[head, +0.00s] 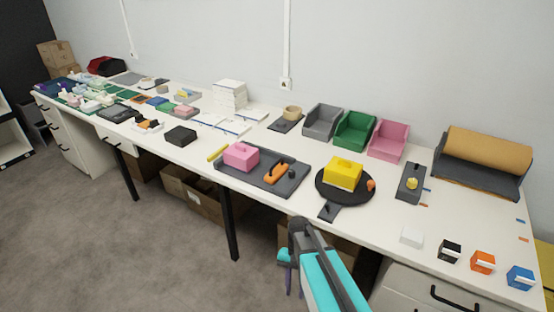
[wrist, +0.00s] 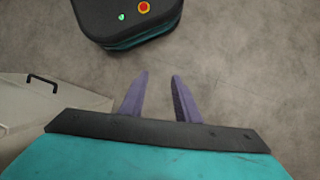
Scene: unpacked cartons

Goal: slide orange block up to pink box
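In the head view an orange block (head: 483,262) with a white label stands near the front right of the long white table, between a black block and a blue block. An open pink box (head: 388,140) stands at the back of the table, beside a green box. My gripper (head: 288,282) hangs in front of the table edge, away from both. The wrist view shows its two purple fingers (wrist: 160,95) apart with nothing between them, pointing over the floor. Neither the orange block nor the pink box shows in the wrist view.
A white block (head: 411,237), a black block (head: 449,251) and a blue block (head: 520,278) share the row with the orange one. A black tray with a yellow item (head: 411,183) lies between this row and the pink box. A roll holder (head: 482,163) stands at the back right.

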